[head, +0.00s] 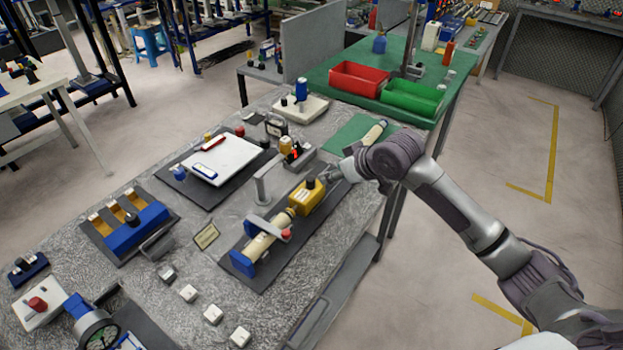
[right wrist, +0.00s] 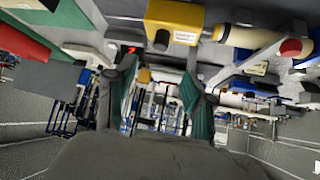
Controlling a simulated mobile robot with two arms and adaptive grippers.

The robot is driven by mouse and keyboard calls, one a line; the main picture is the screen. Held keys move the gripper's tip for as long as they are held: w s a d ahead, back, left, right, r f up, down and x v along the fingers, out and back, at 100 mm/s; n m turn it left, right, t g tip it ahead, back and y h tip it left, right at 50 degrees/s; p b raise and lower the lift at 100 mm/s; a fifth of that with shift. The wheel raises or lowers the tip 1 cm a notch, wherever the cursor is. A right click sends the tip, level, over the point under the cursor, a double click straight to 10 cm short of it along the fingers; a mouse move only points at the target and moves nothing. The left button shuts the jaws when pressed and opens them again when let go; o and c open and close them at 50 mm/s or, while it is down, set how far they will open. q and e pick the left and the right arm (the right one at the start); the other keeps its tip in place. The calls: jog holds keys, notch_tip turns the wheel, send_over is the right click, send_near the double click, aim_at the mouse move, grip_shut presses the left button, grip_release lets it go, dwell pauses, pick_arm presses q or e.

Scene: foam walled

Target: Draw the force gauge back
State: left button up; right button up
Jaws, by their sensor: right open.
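The force gauge is a yellow box (head: 308,197) with a black knob on top. It lies on a dark base plate (head: 232,240), in line with a cream cylinder (head: 262,244) that sits in a blue bracket (head: 242,264). My right gripper (head: 335,177) is at the gauge's far right end, with its fingers small and partly hidden in the head view. In the right wrist view its two fingers (right wrist: 162,80) stand apart with nothing between them, and the yellow gauge (right wrist: 174,22) is just past the tips. Contact cannot be told. My left gripper is not in view.
A grey post (head: 261,188) stands beside the gauge. A white plate (head: 224,160), a blue fixture (head: 136,229) and several small white blocks (head: 213,314) lie to the left and front. Red (head: 360,79) and green (head: 411,98) bins stand beyond. The aisle floor at right is clear.

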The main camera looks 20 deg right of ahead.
aim_at(312, 180)
jog(key=p+x, duration=0.1)
jog(key=x, duration=1.1)
jog(key=shift+w+f, duration=0.2)
grip_shut()
